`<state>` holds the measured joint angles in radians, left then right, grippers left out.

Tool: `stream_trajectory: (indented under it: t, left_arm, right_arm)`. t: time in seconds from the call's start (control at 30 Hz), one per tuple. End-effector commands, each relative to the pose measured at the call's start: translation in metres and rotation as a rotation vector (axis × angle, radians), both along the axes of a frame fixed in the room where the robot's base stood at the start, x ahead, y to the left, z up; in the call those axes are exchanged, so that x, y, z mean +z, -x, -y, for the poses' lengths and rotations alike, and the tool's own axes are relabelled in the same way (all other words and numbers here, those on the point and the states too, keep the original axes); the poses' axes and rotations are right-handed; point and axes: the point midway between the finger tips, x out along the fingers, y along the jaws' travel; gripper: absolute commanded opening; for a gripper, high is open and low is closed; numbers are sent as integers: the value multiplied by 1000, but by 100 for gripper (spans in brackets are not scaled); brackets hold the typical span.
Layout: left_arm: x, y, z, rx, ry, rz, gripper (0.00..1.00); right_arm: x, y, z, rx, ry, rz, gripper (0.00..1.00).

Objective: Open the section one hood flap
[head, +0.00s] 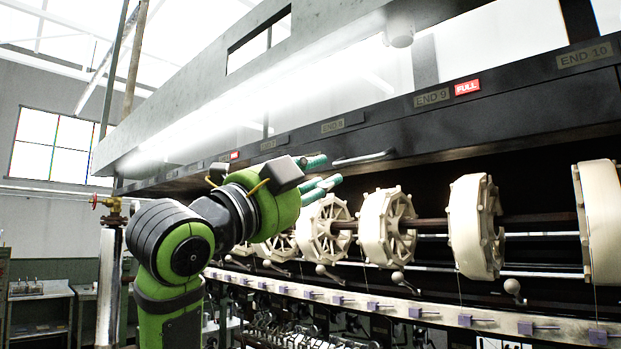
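The hood (420,112) is a long dark beam with a sloped light panel above it, running across the view over the reels. Its lower front face carries END labels, with END 9 and END 10 readable. A thin pale bar handle (362,158) sits low on this face. My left gripper (318,173) is just left of the handle and a little below its level in the picture. Its teal fingers are spread with a gap between them, and I see nothing held. I cannot tell whether a finger touches the hood. My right gripper is out of view.
Several cream reels (386,228) hang on a dark shaft (430,227) below the hood, close to my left gripper. A rail (400,306) with purple blocks runs beneath. A red FULL tag (467,88) is beside END 9. A pipe with a red valve (106,202) stands at left.

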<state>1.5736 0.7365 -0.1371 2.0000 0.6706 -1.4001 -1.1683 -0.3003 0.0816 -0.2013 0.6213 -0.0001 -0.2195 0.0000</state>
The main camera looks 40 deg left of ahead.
Motion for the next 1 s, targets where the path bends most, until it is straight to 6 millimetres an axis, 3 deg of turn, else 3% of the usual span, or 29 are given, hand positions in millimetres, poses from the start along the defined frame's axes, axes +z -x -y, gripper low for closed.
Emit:
stream_trajectory:
  t: [0.47, 0.7, 1.0]
  left_arm:
    - [25, -55, 5, -2, 3, -5, 27]
    - [33, -79, 6, 0, 3, -2, 27]
    - [43, -95, 7, 1, 3, 5, 27]
  right_arm:
    - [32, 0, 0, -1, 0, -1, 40]
    - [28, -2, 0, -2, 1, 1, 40]
    - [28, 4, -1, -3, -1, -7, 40]
